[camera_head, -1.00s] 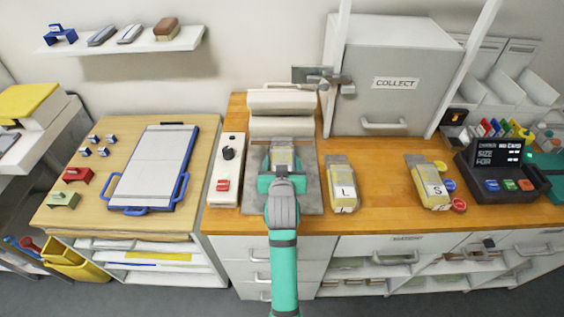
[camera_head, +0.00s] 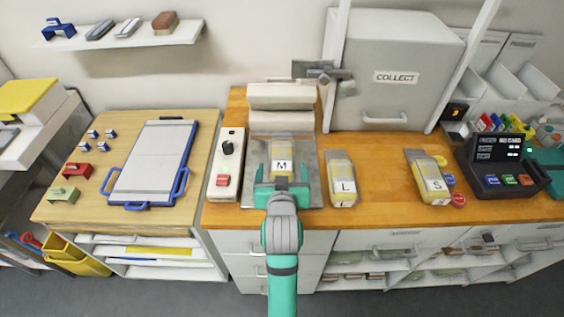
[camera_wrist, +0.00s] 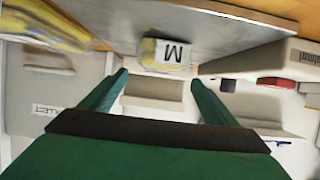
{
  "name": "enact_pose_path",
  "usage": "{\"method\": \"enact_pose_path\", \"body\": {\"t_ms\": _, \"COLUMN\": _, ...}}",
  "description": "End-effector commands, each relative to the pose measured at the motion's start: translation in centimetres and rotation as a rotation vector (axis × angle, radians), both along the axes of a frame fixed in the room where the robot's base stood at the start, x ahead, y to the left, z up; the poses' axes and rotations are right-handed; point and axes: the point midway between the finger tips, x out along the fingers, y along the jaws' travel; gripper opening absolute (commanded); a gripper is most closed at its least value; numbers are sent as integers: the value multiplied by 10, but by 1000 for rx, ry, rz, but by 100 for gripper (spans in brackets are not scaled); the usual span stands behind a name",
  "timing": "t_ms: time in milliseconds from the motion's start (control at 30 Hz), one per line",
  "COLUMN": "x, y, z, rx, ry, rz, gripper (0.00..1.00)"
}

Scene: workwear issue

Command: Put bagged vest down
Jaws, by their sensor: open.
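The bagged vest marked M (camera_head: 281,150) lies on the grey metal plate (camera_head: 310,165) of the bench press, label up. It also shows in the wrist view (camera_wrist: 168,55), beyond my fingertips with its M upside down. My gripper (camera_head: 282,176) is open at the near end of this bag. In the head view its fingers stand either side of the bag's near part. In the wrist view the space between the fingertips (camera_wrist: 158,84) holds no bag. Whether a finger touches the bag I cannot tell.
Bagged vests marked L (camera_head: 342,172) and S (camera_head: 428,178) lie to the right. A control box (camera_head: 227,165) with a knob and red button stands left. A pale roller unit (camera_head: 281,97) is behind the plate. The COLLECT cabinet (camera_head: 395,60) stands behind the bench.

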Motion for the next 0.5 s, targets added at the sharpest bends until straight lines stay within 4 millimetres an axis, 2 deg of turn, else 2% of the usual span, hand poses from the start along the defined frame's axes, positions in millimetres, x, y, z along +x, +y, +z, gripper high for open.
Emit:
{"method": "enact_pose_path", "body": {"t_ms": 200, "x": -24, "y": 0, "z": 10, "rx": 0, "ry": -1, "rz": 0, "gripper": 82}}
{"method": "enact_pose_path", "body": {"t_ms": 500, "x": -29, "y": 0, "z": 12, "rx": 0, "ry": 0, "rz": 0, "gripper": 82}}
